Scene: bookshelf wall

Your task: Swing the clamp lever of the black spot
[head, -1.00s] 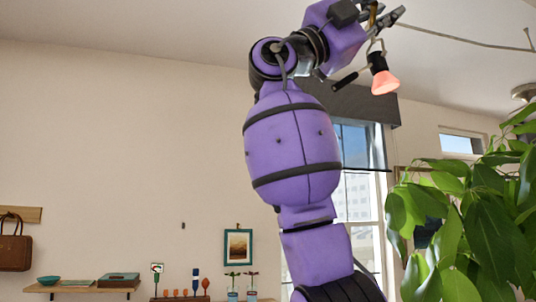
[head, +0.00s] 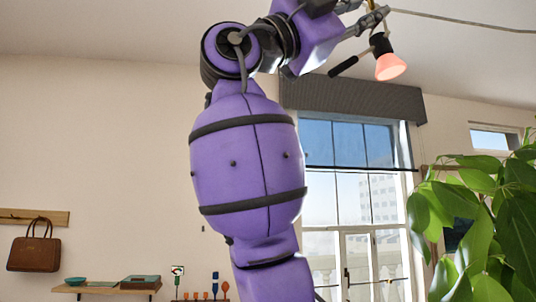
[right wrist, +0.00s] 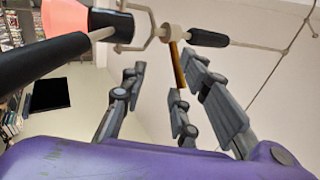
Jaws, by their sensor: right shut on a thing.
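The black spot (head: 382,44), with a glowing pink lamp face (head: 391,67), hangs from a thin ceiling wire at the upper right of the head view. A rod with a black grip (head: 343,67) sticks out to its left. In the right wrist view the spot's black body (right wrist: 108,24) is at the upper left. The brass clamp lever (right wrist: 179,66) hangs from a pale collar (right wrist: 172,32) on the rod. My right gripper (head: 366,20) is shut on the lever, its grey fingers around it; their exact contact is hard to see. My left gripper is out of view.
A leafy plant (head: 492,225) fills the lower right. A window (head: 350,190) with a grey valance (head: 350,97) stands behind my arm. A wall shelf (head: 105,290) and a brown bag (head: 34,247) are far left. The ceiling wire (head: 465,20) runs right from the spot.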

